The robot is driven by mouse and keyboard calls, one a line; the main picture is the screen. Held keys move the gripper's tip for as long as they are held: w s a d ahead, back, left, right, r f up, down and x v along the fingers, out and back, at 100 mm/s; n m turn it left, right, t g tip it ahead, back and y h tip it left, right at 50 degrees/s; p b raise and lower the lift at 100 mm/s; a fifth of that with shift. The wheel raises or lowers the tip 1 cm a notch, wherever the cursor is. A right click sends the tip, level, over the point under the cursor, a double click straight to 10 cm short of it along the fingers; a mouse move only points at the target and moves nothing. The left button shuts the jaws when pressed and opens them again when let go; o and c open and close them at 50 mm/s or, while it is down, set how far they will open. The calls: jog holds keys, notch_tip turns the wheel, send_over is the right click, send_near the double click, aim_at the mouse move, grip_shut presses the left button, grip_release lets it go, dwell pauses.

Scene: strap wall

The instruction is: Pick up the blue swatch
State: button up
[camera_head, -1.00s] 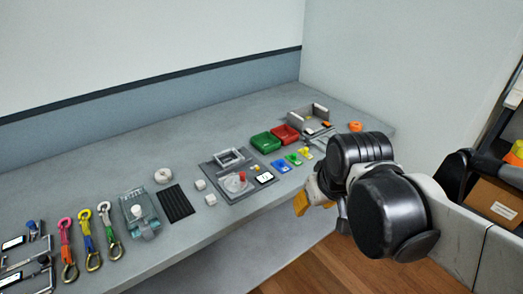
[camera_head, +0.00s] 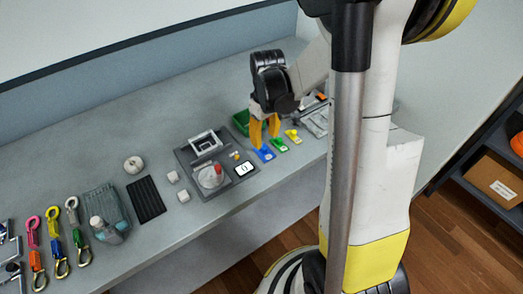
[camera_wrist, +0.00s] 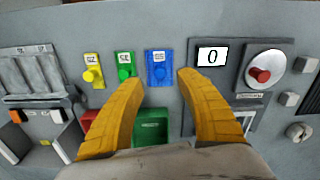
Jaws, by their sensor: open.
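The blue swatch (camera_head: 264,153) is a small flat blue tag with a raised knob and a pale label, lying on the grey bench. In the wrist view the blue swatch (camera_wrist: 159,72) lies just beyond the fingertips, roughly centred between them. My gripper (camera_head: 266,142) has two orange-yellow fingers pointing down over the bench next to the blue swatch. In the wrist view my gripper (camera_wrist: 163,78) is open, with nothing between its fingers. Its exact height above the swatch is hard to tell.
A green swatch (camera_wrist: 125,68) and a yellow swatch (camera_wrist: 92,72) lie beside the blue one. A scale with a display (camera_wrist: 212,56) and red knob (camera_wrist: 261,75) is on the other side. Green (camera_wrist: 150,128) and red (camera_wrist: 90,120) trays lie behind, partly hidden by the fingers.

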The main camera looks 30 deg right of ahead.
aim_at(264, 147)
notch_tip(264, 147, down, 6)
jog(key=b, duration=0.2)
jog(key=shift+w+b, duration=0.1)
jog(key=shift+b, duration=0.3)
jog(key=shift+r, duration=0.1)
grip_shut()
